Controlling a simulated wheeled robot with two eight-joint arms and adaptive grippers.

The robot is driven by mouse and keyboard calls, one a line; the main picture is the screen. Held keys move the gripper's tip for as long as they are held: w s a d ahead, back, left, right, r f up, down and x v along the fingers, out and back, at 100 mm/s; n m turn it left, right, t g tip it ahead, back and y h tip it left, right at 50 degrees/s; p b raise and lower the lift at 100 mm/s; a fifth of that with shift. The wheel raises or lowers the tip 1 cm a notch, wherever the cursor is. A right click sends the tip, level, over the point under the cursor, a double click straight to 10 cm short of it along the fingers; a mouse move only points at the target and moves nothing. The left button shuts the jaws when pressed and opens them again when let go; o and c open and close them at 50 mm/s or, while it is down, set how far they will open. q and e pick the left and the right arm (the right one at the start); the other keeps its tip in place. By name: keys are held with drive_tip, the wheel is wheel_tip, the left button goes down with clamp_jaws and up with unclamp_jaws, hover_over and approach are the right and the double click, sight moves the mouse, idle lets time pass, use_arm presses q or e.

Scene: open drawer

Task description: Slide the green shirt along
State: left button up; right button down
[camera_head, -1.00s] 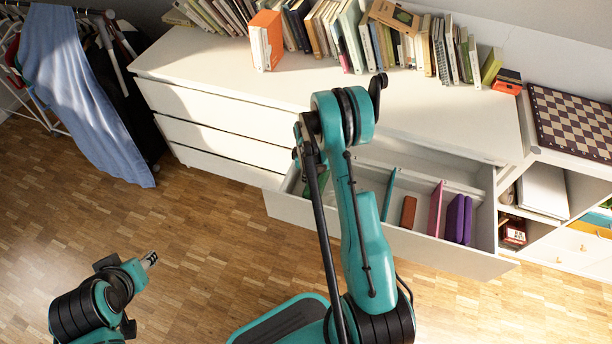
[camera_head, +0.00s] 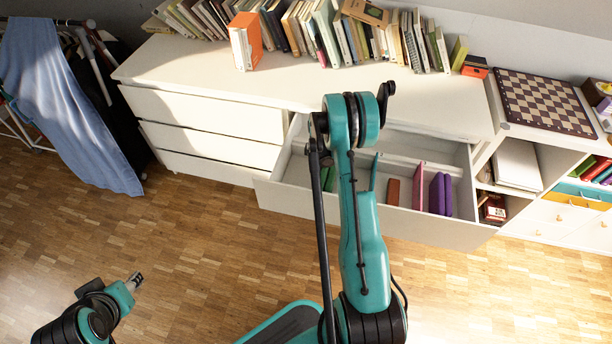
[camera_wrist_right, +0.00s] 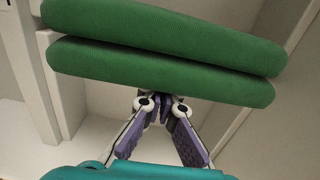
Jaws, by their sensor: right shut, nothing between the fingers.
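The green shirt (camera_wrist_right: 160,55) is folded into two thick layers and fills the upper part of the right wrist view. In the head view a strip of the green shirt (camera_head: 329,178) shows at the left end of the open drawer (camera_head: 390,217), partly covered by my right arm. My right gripper (camera_wrist_right: 162,103) is shut and empty, its tips at the lower edge of the shirt. Whether they touch it I cannot tell. In the head view that gripper is hidden behind my arm. My left gripper (camera_head: 135,280) hangs low over the floor, away from the drawer; its fingers are too small to judge.
The drawer also holds a teal divider-like piece (camera_head: 374,172), a brown item (camera_head: 393,192), a pink item (camera_head: 418,186) and purple items (camera_head: 440,194). The white dresser (camera_head: 290,85) carries a row of books. A shelf unit with a chessboard (camera_head: 545,100) stands right.

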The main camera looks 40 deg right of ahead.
drive_tip(key=s+d, duration=0.8)
drive_tip(key=s, duration=0.1)
drive_tip(key=shift+f, duration=0.1)
use_arm(q)
drive_tip(key=shift+w, duration=0.1)
drive_tip(key=shift+d, duration=0.1)
